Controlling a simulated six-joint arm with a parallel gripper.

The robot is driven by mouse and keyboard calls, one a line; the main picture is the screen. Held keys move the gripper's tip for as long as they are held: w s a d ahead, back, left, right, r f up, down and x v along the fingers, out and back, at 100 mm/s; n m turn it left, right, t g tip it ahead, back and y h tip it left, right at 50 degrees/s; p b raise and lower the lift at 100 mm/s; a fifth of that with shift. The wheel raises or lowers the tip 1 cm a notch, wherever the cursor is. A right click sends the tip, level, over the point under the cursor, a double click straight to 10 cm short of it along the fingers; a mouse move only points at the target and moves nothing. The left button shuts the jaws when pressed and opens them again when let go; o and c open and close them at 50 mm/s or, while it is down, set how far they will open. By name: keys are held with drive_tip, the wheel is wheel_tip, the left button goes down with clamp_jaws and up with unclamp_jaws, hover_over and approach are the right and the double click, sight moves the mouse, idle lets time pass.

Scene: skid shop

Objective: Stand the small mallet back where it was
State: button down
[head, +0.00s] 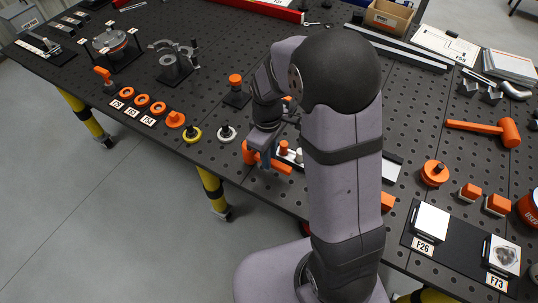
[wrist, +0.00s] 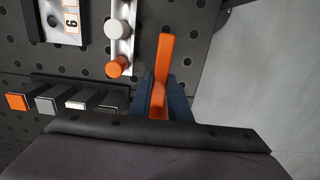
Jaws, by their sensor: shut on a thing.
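The small orange mallet shows in the wrist view (wrist: 165,55) as a narrow upright orange shape between the blue fingers of my gripper (wrist: 161,92). In the head view, my gripper (head: 266,150) is low near the front edge of the bench, with orange parts of the mallet (head: 281,167) on either side of it. My gripper is shut on the mallet. My arm and fingers hide part of it, and I cannot tell whether it touches the bench. A larger orange mallet (head: 507,133) lies at the right of the bench.
A light rail with a grey knob (wrist: 118,29) and an orange knob (wrist: 118,66) is close left of the mallet. Colored blocks (wrist: 47,103) are lined up farther left. The bench edge is near.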

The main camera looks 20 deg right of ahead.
drive_tip(key=shift+f+b, duration=0.3)
drive_tip(key=shift+f, duration=0.25)
drive_tip(key=c, duration=1.3)
unclamp_jaws()
drive_tip(key=shift+c, duration=0.2)
drive_tip(key=shift+r, duration=0.15)
drive_tip(key=shift+r+p, duration=1.4)
drive_tip(key=shift+r+p, duration=1.95)
drive_tip(key=shift+r, duration=0.05)
